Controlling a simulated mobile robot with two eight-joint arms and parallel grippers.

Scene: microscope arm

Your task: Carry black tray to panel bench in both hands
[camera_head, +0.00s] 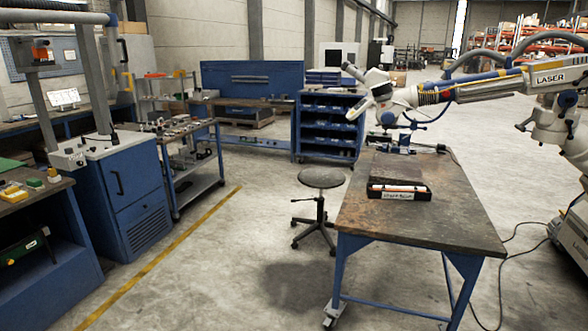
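A small black tray (424,196) sits on the worn dark top of the blue-legged table at centre right. It has a pale label on its front and a flat light and reddish item in it. A brown board or case lies just behind it. A blue bench with an upright blue back panel (232,73) stands at the far wall, left of centre; it may be the panel bench. Neither of my grippers is in view.
The microscope's white arm (478,86) reaches over the table from the right. A round stool (321,178) stands left of the table. A blue cabinet (125,190) and a tool cart (195,185) stand at left. Cables lie on the right floor.

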